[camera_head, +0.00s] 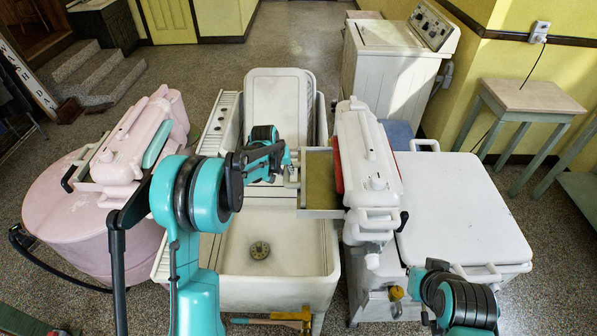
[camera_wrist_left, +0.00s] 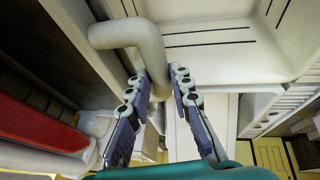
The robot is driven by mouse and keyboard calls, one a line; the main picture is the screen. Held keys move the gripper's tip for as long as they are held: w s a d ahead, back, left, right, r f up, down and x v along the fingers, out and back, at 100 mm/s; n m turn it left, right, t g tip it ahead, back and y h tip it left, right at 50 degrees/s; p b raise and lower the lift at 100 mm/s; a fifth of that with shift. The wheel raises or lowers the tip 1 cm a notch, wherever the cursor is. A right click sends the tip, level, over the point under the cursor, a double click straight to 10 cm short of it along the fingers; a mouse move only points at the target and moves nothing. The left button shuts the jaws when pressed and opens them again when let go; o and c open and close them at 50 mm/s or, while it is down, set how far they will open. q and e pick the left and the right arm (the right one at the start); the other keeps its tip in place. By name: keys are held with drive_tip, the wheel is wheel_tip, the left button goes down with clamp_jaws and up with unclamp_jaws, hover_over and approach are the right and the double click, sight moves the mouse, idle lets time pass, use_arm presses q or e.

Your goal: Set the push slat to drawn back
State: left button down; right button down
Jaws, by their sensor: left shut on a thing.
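A red slat (camera_head: 338,166) runs along the left side of the white wringer head (camera_head: 370,155); the left wrist view shows a red bar (camera_wrist_left: 40,122) at its left. A teal slat (camera_head: 156,143) lies along the pink wringer head (camera_head: 125,150). I cannot tell which one is the push slat. My left gripper (camera_head: 290,165) is over the sink divider, left of the white wringer. In the left wrist view its fingers (camera_wrist_left: 165,85) are shut on a bent off-white bar (camera_wrist_left: 125,33). What the bar joins is unclear. My right gripper is out of view.
The white double sink (camera_head: 305,235) stands between the pink washer tub (camera_head: 90,225) and the white washer (camera_head: 465,210). A shallow tray (camera_head: 320,212) juts from the white wringer towards my left gripper. A hammer (camera_head: 285,320) lies at the sink's front.

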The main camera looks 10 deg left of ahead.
use_arm(q)
drive_tip(key=shift+s+a, duration=0.15)
drive_tip(key=shift+a, duration=0.55)
drive_tip(key=c, duration=1.3)
unclamp_jaws()
drive_tip(key=shift+a, duration=0.1)
drive_tip(key=shift+c, duration=0.2)
drive_tip(key=shift+s, duration=0.1)
drive_tip(key=v, duration=1.2)
